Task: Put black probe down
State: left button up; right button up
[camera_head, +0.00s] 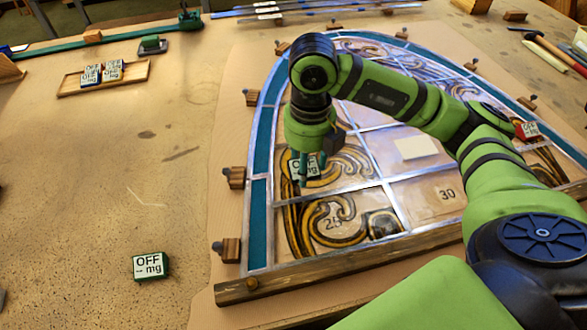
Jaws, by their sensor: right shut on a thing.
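My right gripper (303,180) points down over the left part of the leaded panel (415,195). It is shut on the black probe (310,166), a small dark box with a white display face, partly covered by the fingers. The probe is at or just above the panel's glass; I cannot tell whether it touches. My left gripper is not in view.
A green probe (151,266) reading OFF lies on the bench at lower left. A red probe (529,131) sits at the panel's right. A wooden tray (138,75) holds two more. Wooden blocks (236,178) line the panel's edge. The bench's left middle is clear.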

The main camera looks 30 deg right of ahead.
aim_at(294, 163)
jog(key=w+f, duration=0.1)
jog(key=w+a+f, duration=0.1)
jog(key=shift+w+a, duration=0.15)
jog(key=shift+w, duration=0.2)
notch_tip(294, 163, down, 3)
jog(key=shift+p, duration=0.9)
jog(key=shift+f, duration=0.6)
jog(key=o, duration=0.8)
jog(key=shift+c, duration=0.2)
jog(key=o, duration=0.4)
